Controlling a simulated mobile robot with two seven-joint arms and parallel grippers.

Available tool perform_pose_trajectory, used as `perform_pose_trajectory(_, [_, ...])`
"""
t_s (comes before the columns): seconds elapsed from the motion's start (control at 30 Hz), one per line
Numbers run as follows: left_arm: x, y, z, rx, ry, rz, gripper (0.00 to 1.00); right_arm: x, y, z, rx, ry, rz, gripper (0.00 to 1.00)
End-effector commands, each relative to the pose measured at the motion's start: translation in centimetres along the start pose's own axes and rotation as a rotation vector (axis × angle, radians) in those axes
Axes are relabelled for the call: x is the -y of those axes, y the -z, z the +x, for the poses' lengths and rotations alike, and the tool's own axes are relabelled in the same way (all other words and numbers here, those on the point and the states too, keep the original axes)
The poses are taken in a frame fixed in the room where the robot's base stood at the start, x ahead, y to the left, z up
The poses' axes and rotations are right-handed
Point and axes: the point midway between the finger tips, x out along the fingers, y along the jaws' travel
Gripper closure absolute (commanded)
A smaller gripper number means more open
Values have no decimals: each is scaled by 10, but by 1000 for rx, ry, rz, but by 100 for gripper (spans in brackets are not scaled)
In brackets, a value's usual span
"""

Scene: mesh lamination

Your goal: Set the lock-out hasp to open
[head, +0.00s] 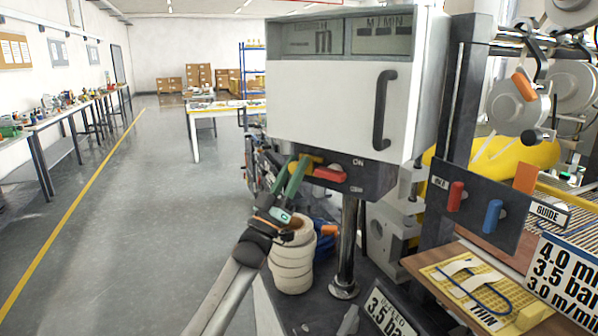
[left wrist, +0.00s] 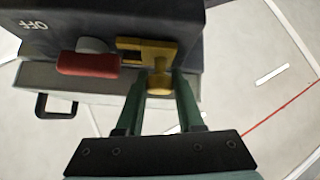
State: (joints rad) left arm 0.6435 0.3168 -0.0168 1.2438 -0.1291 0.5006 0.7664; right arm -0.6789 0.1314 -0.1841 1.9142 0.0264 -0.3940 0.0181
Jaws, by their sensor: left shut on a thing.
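The lock-out hasp (head: 316,162) is a small yellow piece on the dark switch box (head: 373,179) under the white display cabinet. A red switch handle (head: 330,174) sits beside it. In the left wrist view the yellow hasp (left wrist: 150,48) lies next to the red handle (left wrist: 88,64), and its rounded end hangs between my green fingers. My left gripper (head: 299,166) is shut on the hasp; it also shows in the left wrist view (left wrist: 159,84). The fingers partly hide the hasp in the head view. My right gripper is not in view.
The white cabinet (head: 330,100) with a black handle (head: 382,110) hangs just above the switch box. A chrome post (head: 347,240) and a stack of cream rolls (head: 291,265) stand below. A panel with red and blue levers (head: 478,205) is at right. Open floor lies left.

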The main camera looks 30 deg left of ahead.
Motion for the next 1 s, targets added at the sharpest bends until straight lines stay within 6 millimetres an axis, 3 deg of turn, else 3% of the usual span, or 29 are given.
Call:
perform_pose_trajectory(0.1, [19,3,-1,0,3,4,100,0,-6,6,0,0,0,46])
perform_pose_trajectory(0.37, [22,5,0,-1,8,0,100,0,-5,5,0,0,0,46])
perform_pose_trajectory(0.4, [22,6,0,-1,8,0,61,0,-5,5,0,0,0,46])
perform_pose_trajectory(0.5, [22,6,0,-1,8,0,52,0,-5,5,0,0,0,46])
perform_pose_trajectory(1.0, [21,4,-5,0,4,2,52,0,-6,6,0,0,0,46])
